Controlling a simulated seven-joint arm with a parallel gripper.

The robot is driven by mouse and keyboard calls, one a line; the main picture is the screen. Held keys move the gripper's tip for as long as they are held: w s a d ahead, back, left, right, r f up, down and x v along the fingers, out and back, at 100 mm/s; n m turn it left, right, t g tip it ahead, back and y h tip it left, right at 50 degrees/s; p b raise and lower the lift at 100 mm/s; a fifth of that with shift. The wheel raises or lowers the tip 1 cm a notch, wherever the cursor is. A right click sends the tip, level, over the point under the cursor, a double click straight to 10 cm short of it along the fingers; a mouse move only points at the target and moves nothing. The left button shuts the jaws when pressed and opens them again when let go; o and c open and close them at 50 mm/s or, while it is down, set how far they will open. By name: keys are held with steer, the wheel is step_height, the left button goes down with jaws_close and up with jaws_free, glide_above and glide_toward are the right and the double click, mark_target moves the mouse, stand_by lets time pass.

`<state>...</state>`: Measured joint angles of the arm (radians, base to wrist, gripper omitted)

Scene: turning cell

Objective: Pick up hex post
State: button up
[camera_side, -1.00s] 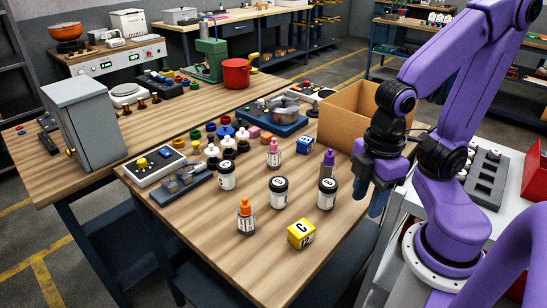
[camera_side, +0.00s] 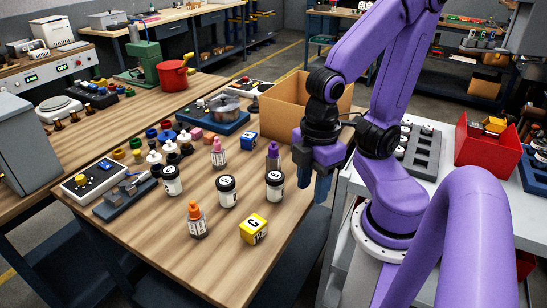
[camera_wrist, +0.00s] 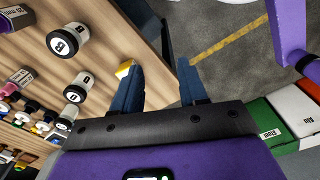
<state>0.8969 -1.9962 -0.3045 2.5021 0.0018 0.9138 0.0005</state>
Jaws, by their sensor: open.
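I cannot pick out a hex post for certain in either view. My gripper (camera_side: 313,190) hangs beside the right edge of the wooden table (camera_side: 160,245), fingers pointing down. In the wrist view, my gripper (camera_wrist: 157,70) has its blue fingers wide apart with nothing between them. The table edge and grey floor show beyond the gap. A yellow lettered cube (camera_side: 253,228) stands on the table left of my gripper; it also shows in the wrist view, partly hidden by the left finger.
Labelled jars (camera_side: 227,191), an orange-capped bottle (camera_side: 197,220) and a purple-capped bottle (camera_side: 272,157) stand on the table. An open cardboard box (camera_side: 280,106) is behind my gripper. A dark slotted tray (camera_side: 425,150) and a red bin (camera_side: 480,155) lie right. The table's front is clear.

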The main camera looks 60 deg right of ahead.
steer(key=o, duration=0.6)
step_height(320, 180, up, 4)
steer(key=m, duration=2.1)
glide_above(273, 147)
steer(key=f, duration=1.1)
steer(key=shift+a+f, duration=0.25)
steer(key=shift+a, duration=0.05)
steer(key=shift+d+f, duration=0.15)
steer(key=shift+f, duration=0.75)
steer(key=shift+d+f, duration=0.2)
steer(key=shift+f, duration=0.7)
steer(key=shift+d+f, duration=0.15)
steer(key=shift+f, duration=0.75)
